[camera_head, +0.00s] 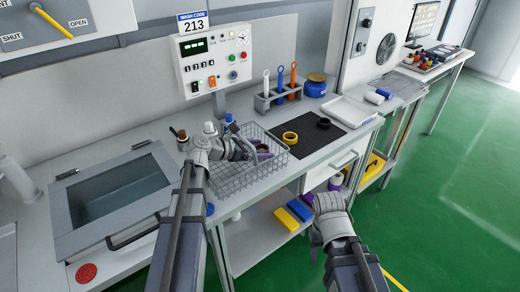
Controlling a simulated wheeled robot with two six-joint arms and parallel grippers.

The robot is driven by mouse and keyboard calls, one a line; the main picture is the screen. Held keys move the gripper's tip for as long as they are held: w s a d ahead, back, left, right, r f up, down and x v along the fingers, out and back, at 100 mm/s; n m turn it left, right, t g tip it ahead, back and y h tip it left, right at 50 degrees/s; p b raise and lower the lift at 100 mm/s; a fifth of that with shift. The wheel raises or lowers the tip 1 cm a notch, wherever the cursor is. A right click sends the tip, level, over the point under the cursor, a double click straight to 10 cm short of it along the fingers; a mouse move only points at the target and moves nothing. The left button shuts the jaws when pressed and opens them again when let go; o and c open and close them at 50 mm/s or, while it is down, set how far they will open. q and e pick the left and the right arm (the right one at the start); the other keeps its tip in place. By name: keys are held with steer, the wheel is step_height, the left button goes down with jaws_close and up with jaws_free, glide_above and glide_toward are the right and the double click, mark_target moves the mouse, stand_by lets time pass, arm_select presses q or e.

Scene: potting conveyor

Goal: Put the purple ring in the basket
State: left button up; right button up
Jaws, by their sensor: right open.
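The wire basket (225,182) stands on the counter, left of a black mat. A dark purple ring-like thing (264,152) shows inside the basket's far right part, partly hidden by wires and my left gripper. My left gripper (250,148) reaches over the basket from the left, its fingers close to the purple thing. Whether they are shut on it is too small to tell. My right gripper (325,202) is low in front of the counter, away from the basket, open.
A yellow ring (290,138) and a black ring (323,123) lie on the mat (330,139). A rack (276,98) with several tools and a blue jar (316,86) stand behind. A lidded sink (110,200) is at left. Yellow and blue blocks (288,219) lie on the lower shelf.

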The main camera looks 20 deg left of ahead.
arm_select(q)
steer(key=shift+r+p, duration=0.25)
steer(key=shift+p, duration=0.05)
steer(key=p+v, duration=0.4)
steer(key=v, duration=0.6)
steer(key=shift+s+a, duration=0.2)
steer(key=shift+s+a+r, duration=0.2)
steer(key=shift+s+a, duration=0.25)
steer(key=shift+s, duration=0.05)
steer(key=shift+w, duration=0.1)
